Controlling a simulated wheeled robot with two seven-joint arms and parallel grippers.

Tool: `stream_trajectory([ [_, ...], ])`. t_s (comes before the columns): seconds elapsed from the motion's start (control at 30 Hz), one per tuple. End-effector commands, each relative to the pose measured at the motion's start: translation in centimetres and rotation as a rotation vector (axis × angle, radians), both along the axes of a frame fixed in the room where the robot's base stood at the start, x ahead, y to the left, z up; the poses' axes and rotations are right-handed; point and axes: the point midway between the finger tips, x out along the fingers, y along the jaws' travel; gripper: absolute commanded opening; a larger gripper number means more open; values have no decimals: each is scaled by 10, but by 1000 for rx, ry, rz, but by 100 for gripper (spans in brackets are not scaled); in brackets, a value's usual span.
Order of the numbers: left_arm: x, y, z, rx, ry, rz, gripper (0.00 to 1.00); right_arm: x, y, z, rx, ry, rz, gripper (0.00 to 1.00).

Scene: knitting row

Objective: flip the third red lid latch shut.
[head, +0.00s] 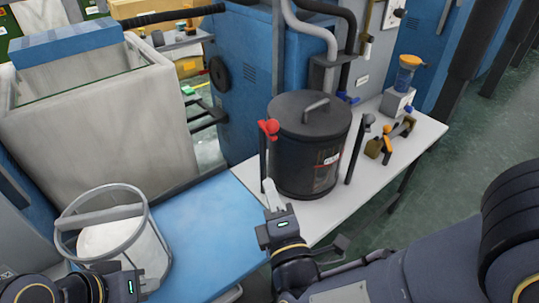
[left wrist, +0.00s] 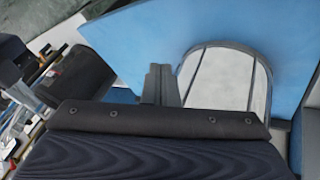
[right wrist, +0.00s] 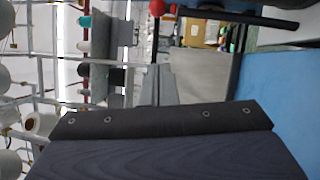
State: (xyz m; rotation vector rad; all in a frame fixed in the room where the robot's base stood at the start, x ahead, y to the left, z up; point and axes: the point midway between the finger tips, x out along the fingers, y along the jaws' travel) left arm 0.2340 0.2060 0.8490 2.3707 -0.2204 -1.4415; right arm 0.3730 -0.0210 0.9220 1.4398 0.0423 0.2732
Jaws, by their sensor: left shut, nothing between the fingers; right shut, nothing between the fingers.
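A dark round pot (head: 318,165) with a dark lid (head: 309,112) stands on a pale table. At its left side is a red latch (head: 268,129) on a dark upright post; its red knob also shows at the top of the right wrist view (right wrist: 157,8). A dark post with a grey knob (head: 368,120) stands at the pot's right side. My right gripper (head: 269,186) is shut and empty, its fingertips below the red latch, by the pot's left front. My left gripper (head: 106,267) is shut and empty at the lower left, near a metal hoop frame. No other red latch is visible; the pot's far side is hidden.
The metal hoop frame (head: 148,218) stands on the blue surface (head: 205,232). Blue machines and grey pipes (head: 325,40) rise behind the pot. Small orange and brown parts (head: 387,145) lie on the table (head: 338,208) at right. The blue surface left of my right gripper is mostly clear.

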Motion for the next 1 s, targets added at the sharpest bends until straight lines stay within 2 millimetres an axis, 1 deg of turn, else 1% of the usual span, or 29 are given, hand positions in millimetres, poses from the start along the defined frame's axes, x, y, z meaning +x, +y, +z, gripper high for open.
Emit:
stream_trajectory([
  [0.17,0,0,-2,0,0,0,0,24,4,3,1,-1,-5,0],
  [0.5,0,0,-5,0,0,0,0,94,19,13,1,-1,-4,0],
  [0.53,0,0,-5,0,0,0,0,99,19,14,1,-1,-4,0],
  [0.6,0,0,-6,0,0,0,0,108,10,16,1,-2,-6,0],
  [0.8,0,0,-7,0,0,0,0,124,0,20,1,0,-1,0],
  [1.0,0,0,-7,0,0,0,0,127,-2,21,0,0,0,0],
])
